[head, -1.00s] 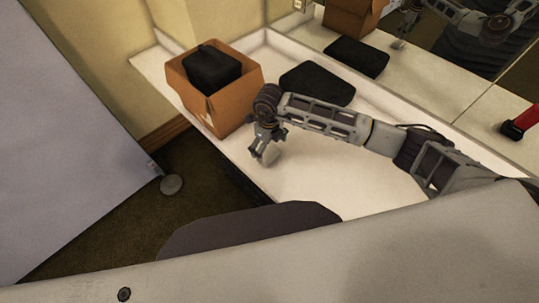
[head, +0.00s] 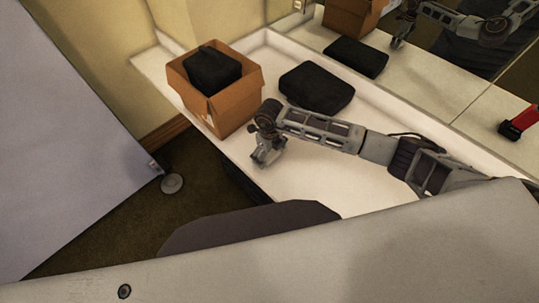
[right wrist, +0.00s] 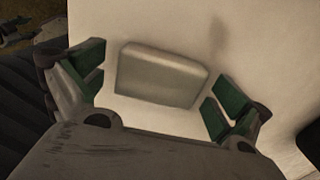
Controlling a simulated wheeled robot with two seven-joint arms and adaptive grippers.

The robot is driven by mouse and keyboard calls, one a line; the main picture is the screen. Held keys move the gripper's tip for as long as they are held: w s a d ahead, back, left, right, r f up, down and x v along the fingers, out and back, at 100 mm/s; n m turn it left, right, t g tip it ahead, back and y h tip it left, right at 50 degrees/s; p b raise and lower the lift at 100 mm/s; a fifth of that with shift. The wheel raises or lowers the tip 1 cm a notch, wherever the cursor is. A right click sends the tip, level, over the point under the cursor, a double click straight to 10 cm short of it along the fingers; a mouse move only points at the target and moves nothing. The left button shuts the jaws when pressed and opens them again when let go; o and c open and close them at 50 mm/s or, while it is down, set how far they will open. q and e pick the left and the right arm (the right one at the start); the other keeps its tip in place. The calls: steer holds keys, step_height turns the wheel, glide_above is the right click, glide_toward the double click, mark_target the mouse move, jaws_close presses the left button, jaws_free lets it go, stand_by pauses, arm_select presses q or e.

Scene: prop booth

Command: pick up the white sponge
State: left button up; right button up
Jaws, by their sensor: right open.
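The white sponge (right wrist: 162,75) is a pale rounded block lying on the white counter in the right wrist view. It sits between and just beyond the spread fingers of my right gripper (right wrist: 160,92), with a gap on each side. In the head view my right gripper (head: 264,160) points down over the counter near its front edge, to the right of the cardboard box. I cannot make out the sponge in the head view. My right gripper is open and empty.
A cardboard box (head: 235,106) holding a black case (head: 212,68) stands on the white counter (head: 310,180). Another black case (head: 316,88) lies behind my right arm. A mirror (head: 440,60) backs the counter. A dark chair back (head: 250,226) stands at the counter's front edge.

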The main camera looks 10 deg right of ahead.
mark_target(270, 153)
steer(key=c, duration=1)
steer(key=shift+r, duration=0.15)
steer(key=shift+r+b, duration=0.65)
steer(key=shift+r, duration=4.25)
steer(key=o, duration=0.3)
steer(key=shift+c, duration=1.4)
